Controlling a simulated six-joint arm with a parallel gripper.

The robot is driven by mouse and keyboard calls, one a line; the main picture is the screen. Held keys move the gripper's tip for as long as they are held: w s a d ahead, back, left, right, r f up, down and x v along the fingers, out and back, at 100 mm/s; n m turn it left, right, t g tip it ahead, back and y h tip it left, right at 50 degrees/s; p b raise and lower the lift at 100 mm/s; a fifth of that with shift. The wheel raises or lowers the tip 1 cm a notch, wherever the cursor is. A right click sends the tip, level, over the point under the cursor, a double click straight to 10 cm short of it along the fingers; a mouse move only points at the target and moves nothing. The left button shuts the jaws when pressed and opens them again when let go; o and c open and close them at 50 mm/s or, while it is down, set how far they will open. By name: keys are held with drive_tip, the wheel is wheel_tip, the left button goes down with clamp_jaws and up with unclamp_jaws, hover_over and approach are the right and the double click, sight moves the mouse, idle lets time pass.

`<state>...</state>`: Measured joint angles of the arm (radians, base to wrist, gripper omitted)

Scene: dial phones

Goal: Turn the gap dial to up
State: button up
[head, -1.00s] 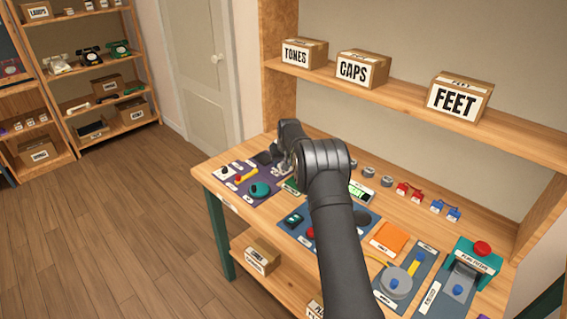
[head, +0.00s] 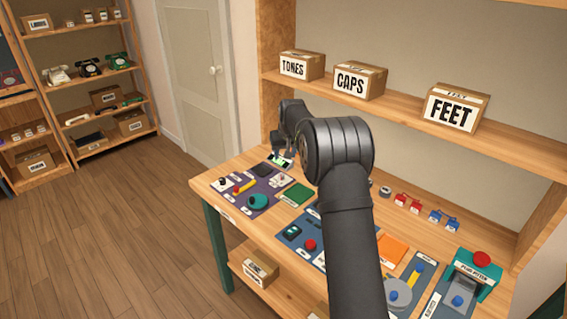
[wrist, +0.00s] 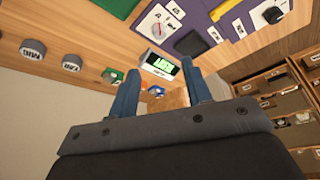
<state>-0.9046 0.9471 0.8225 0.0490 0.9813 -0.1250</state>
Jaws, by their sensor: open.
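A white plate with a round pale dial (head: 281,180) sits at the right edge of the purple mat. It also shows near the top of the wrist view (wrist: 158,24), with a thin pointer. Its lettering and exact pointer direction are too small to read, so I cannot confirm it is the gap dial. My gripper (head: 281,150) is above the table's back, behind this plate and apart from it. In the wrist view its two blue fingers (wrist: 162,72) are spread with nothing held between them. A small box with a lit green display (wrist: 161,66) shows beyond the fingertips.
Grey round pieces (wrist: 72,62) stand along the back. My arm hides the table's middle. A labelled shelf (head: 405,106) runs above the back.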

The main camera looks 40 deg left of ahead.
sight(281, 175)
drive_tip(key=shift+v, duration=1.75)
drive_tip(key=x, duration=1.7)
drive_tip(key=shift+f, duration=0.25)
